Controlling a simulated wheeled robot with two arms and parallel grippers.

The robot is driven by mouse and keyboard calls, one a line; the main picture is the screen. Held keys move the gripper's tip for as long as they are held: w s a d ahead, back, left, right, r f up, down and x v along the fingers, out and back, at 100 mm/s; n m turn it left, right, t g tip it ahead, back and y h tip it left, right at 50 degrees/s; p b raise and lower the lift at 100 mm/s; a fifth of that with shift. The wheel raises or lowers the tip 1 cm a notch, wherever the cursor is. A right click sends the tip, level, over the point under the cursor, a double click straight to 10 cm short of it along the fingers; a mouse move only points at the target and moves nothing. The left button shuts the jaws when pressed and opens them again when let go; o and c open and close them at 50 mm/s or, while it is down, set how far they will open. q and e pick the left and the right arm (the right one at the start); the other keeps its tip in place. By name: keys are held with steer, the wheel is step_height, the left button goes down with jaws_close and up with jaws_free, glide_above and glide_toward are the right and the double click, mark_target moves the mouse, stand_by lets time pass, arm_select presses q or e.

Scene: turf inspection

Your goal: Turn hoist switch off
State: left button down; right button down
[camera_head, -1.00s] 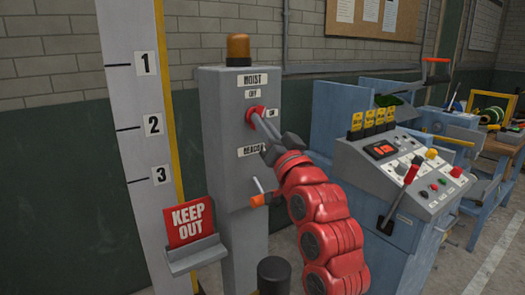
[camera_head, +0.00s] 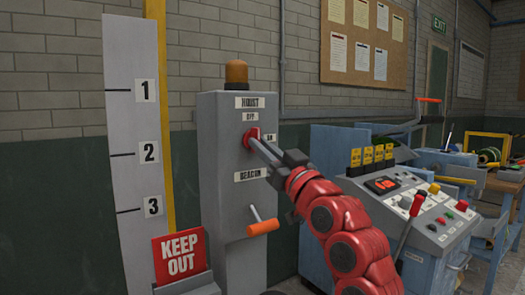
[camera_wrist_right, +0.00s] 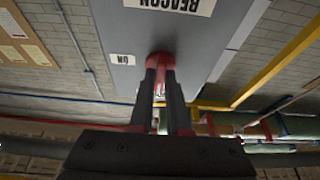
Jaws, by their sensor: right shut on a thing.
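The hoist switch is a red knob (camera_head: 252,138) on the front of a grey control post (camera_head: 225,185), between the HOIST and OFF labels above and the BEACON label below. An ON label sits to its right. My right gripper (camera_head: 258,145) reaches it from the lower right and is shut on the red knob. In the right wrist view the fingers (camera_wrist_right: 162,90) close on the red knob (camera_wrist_right: 160,60), with the ON label to the left in that upside-down view. The fingers hide part of the knob, and its pointing direction is unclear. My left gripper is out of view.
An orange beacon (camera_head: 236,73) tops the post. An orange-handled lever (camera_head: 263,227) sticks out below the BEACON label. A red KEEP OUT sign (camera_head: 179,257) stands at lower left by a numbered board (camera_head: 135,150). A console with levers (camera_head: 410,215) stands close on the right.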

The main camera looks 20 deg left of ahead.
steer(key=c, duration=0.9)
jaws_free()
steer(key=v, duration=1.7)
steer(key=shift+s+d+f+p, duration=0.1)
steer(key=shift+d+f+p, duration=0.1)
steer(key=shift+p, duration=0.1)
